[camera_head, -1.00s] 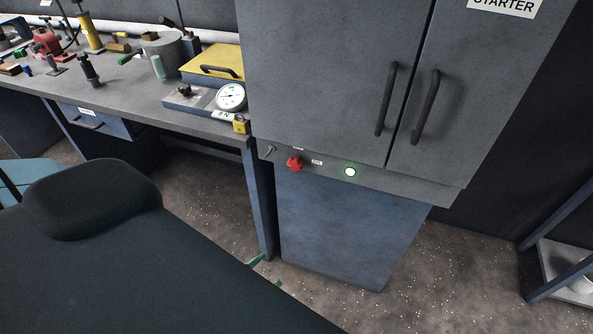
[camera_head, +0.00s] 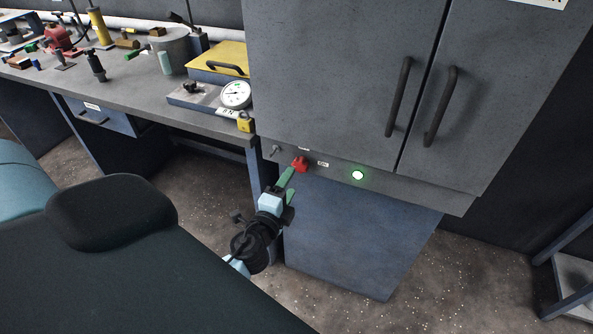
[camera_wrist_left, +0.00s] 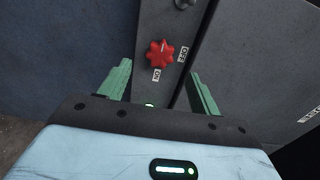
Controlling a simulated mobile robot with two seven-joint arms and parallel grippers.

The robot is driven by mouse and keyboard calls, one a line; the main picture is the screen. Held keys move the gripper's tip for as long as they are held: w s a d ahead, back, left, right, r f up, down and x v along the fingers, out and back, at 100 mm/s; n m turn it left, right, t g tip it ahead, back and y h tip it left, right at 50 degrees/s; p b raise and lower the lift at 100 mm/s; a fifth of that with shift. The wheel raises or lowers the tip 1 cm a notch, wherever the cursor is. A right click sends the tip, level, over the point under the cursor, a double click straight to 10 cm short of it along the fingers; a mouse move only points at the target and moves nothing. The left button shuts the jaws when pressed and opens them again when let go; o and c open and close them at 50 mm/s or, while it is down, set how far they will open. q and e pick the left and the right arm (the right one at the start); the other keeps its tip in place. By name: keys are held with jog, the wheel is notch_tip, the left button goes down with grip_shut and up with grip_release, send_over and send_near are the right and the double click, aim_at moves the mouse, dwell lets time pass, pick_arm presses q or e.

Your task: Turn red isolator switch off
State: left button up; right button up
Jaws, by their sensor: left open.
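The red isolator switch (camera_head: 300,164) is a red knob on the grey strip below the cabinet doors. In the left wrist view the red knob (camera_wrist_left: 160,54) is star-shaped, with an ON label (camera_wrist_left: 156,75) and an OFF label (camera_wrist_left: 183,54) beside it. My left gripper (camera_head: 289,185) is just below the knob in the head view. In the left wrist view its two green fingers (camera_wrist_left: 158,85) are spread apart, with the knob beyond their tips and nothing between them. I cannot tell from the head view whether a finger touches the knob. My right gripper is not in view.
A lit green lamp (camera_head: 358,175) sits right of the switch, and a small metal toggle (camera_head: 275,151) sits left of it. A workbench (camera_head: 150,108) with a dial gauge (camera_head: 236,94) and a yellow padlock (camera_head: 245,122) stands left. Grey cabinet doors (camera_head: 335,80) are above.

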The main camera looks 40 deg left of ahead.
aim_at(299, 168)
pick_arm(q)
jog(key=x, duration=0.6)
jog(key=shift+c, duration=0.6)
jog(key=c, duration=0.8)
